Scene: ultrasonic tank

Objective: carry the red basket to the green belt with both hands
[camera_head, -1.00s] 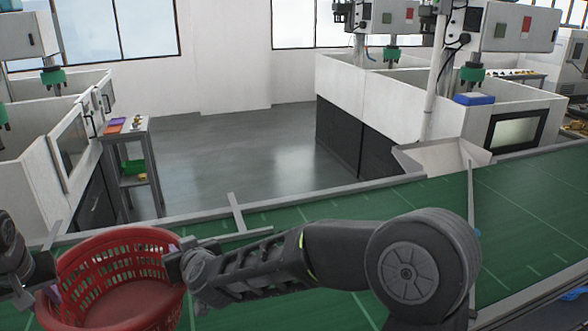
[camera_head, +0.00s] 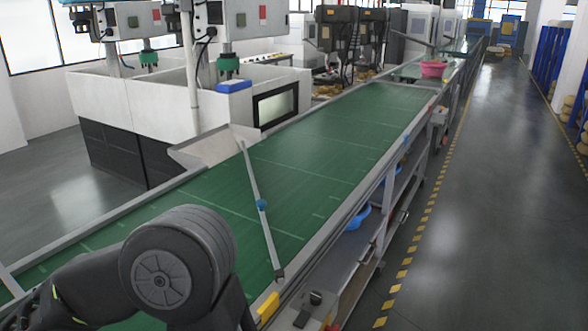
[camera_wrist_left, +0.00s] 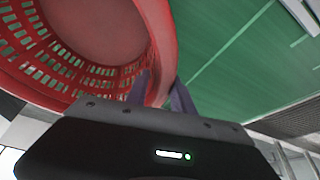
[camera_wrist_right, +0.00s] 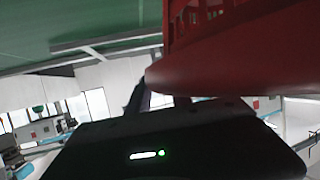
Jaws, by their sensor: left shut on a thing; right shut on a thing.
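The red basket (camera_wrist_left: 75,80) fills the upper left of the left wrist view, with its slotted wall and rim close to the camera. My left gripper (camera_wrist_left: 160,92) is shut on the basket's rim, one finger on each side. In the right wrist view the red basket (camera_wrist_right: 240,50) is at the upper right. My right gripper (camera_wrist_right: 150,95) is at the rim and is shut on it, though the fingers are partly hidden. The green belt (camera_head: 290,165) runs from lower left to far right in the head view. The basket and both grippers are out of the head view.
A pink basket (camera_head: 433,69) stands far down the line. A blue tub (camera_head: 358,217) sits below the belt's edge. White machines (camera_head: 150,95) stand behind. The aisle (camera_head: 470,200) at right is clear.

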